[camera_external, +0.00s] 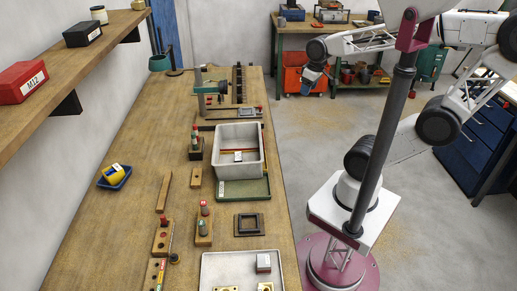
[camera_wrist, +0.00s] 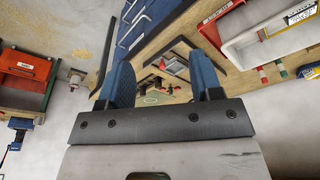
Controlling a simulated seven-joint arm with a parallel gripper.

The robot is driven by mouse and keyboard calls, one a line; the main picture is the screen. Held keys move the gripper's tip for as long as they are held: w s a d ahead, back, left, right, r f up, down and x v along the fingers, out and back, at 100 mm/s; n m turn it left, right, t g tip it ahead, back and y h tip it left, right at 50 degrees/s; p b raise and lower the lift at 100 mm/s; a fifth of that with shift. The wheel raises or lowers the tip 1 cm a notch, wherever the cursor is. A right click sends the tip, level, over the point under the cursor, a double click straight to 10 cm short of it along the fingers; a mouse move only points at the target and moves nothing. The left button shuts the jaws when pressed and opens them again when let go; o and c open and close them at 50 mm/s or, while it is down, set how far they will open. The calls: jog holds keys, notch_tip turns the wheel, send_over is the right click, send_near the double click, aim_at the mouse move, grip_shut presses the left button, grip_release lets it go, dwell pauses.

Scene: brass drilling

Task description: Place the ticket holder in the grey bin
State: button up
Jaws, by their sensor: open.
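The grey bin (camera_external: 222,165) stands on the long wooden bench in the external view, with a small white-labelled item (camera_external: 238,157) inside. I cannot tell for sure which thing is the ticket holder. A small grey and red block with a pale top (camera_external: 263,262) sits in a shallow light tray (camera_external: 225,270) at the near end of the bench. My gripper (camera_external: 309,80) is raised, well away from the bin, beyond the bench's right side. In the wrist view, its blue fingers are apart with nothing held between them (camera_wrist: 163,72).
A green tray (camera_external: 243,189) lies at the bin's near side. A dark square frame (camera_external: 249,224), wooden blocks with pegs (camera_external: 204,228) and a blue dish with a yellow roll (camera_external: 115,177) are on the bench. A shelf (camera_external: 85,60) overhangs its left side.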

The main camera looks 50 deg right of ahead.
jog(key=shift+s+d+f+m, duration=0.15)
jog(key=shift+s+d+m, duration=0.6)
jog(key=shift+m, duration=0.15)
dwell(0.8)
